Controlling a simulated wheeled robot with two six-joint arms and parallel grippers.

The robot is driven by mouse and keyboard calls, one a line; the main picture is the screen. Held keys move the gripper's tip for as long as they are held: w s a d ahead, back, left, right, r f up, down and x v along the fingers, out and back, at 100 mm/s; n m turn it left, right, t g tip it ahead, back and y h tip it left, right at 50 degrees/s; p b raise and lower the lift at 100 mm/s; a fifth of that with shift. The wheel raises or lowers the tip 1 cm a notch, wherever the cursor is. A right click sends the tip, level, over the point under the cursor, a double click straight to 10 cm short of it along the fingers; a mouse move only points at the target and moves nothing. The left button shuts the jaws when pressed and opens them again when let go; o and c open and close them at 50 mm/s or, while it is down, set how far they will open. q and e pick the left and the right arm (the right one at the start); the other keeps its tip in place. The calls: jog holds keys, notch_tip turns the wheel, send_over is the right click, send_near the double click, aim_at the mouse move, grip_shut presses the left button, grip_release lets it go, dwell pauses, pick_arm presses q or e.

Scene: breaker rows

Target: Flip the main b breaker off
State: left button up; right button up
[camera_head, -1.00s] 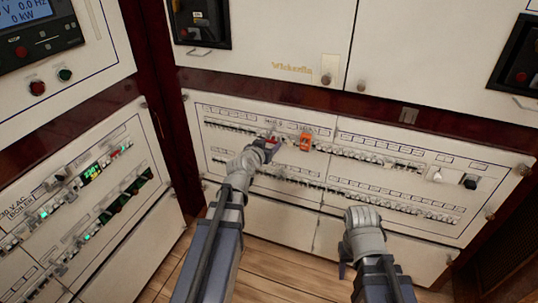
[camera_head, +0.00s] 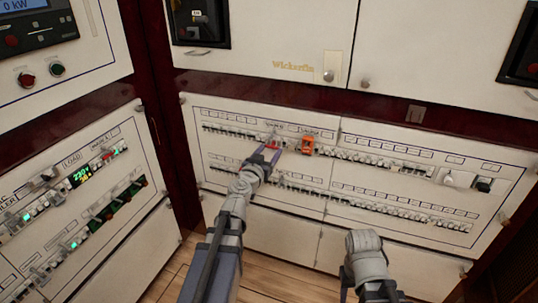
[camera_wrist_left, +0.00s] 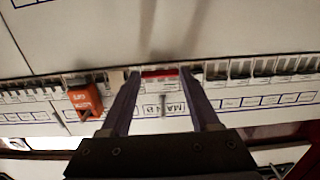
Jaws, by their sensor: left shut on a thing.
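The main b breaker (camera_head: 272,145) is a red switch in the upper breaker row of the low white panel. In the left wrist view the red breaker (camera_wrist_left: 160,73) sits between my two fingertips, beside an upside-down label (camera_wrist_left: 165,108) that seems to read MAIN B. My left gripper (camera_head: 268,154) is at this breaker, with its fingers shut on it, one on each side; it also shows in the left wrist view (camera_wrist_left: 160,84). My right gripper (camera_head: 362,262) hangs low in front of the panel; its fingertips cannot be made out.
An orange breaker cover (camera_head: 308,146) sits close beside the red breaker. Rows of small dark breakers (camera_head: 375,160) run along both sides. A dark red ledge (camera_head: 290,99) juts out above the panel. A second panel (camera_head: 75,205) with lit displays stands at the left.

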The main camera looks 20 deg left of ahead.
dwell(0.4)
pick_arm(q)
jog(key=o, duration=1.4)
jog(key=shift+c, duration=0.2)
